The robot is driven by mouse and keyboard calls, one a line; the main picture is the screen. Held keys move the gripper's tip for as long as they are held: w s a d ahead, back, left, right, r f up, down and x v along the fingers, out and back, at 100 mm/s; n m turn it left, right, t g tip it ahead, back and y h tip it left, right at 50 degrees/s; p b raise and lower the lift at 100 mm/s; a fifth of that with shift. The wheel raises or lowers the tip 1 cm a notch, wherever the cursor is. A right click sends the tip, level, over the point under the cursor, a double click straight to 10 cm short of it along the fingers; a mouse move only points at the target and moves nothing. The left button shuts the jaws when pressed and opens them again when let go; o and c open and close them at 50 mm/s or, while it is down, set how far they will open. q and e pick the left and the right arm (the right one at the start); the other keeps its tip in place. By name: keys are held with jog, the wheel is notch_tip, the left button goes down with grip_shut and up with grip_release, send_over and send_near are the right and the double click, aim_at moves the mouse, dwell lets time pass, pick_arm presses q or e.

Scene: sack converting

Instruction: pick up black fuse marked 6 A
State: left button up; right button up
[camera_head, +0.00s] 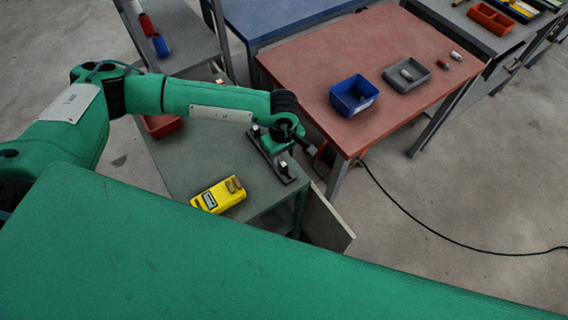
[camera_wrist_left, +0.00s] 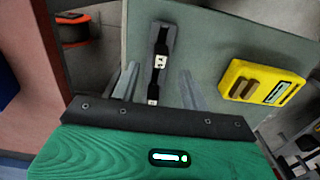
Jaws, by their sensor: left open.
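A long dark piece (camera_head: 271,155) with two small white-faced blocks lies on the grey-green table (camera_head: 190,165). In the left wrist view this black piece (camera_wrist_left: 157,76) has a grey end and white labels; their marks are too small to read surely. My left gripper (camera_head: 276,147) is above it and partly hides it in the head view. In the wrist view the two fingers of my left gripper (camera_wrist_left: 158,80) are spread, one on each side of the black piece, with gaps showing. Contact cannot be seen. My right gripper is not in view.
A yellow device (camera_head: 218,195) with brown knobs lies on the same table, also seen in the wrist view (camera_wrist_left: 265,82). A red bin (camera_head: 161,126) is behind my arm. The red table (camera_head: 375,55) holds a blue bin (camera_head: 353,95) and grey tray (camera_head: 407,75). A cable crosses the floor.

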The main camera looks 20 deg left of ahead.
aim_at(284, 163)
pick_arm(q)
jog(key=shift+s+d+f+p, duration=0.1)
jog(key=shift+s+f+p, duration=0.05)
jog(key=shift+f+p, duration=0.8)
notch_tip(284, 163, down, 3)
jog(key=shift+p, duration=0.6)
jog(key=shift+f, duration=0.25)
grip_shut()
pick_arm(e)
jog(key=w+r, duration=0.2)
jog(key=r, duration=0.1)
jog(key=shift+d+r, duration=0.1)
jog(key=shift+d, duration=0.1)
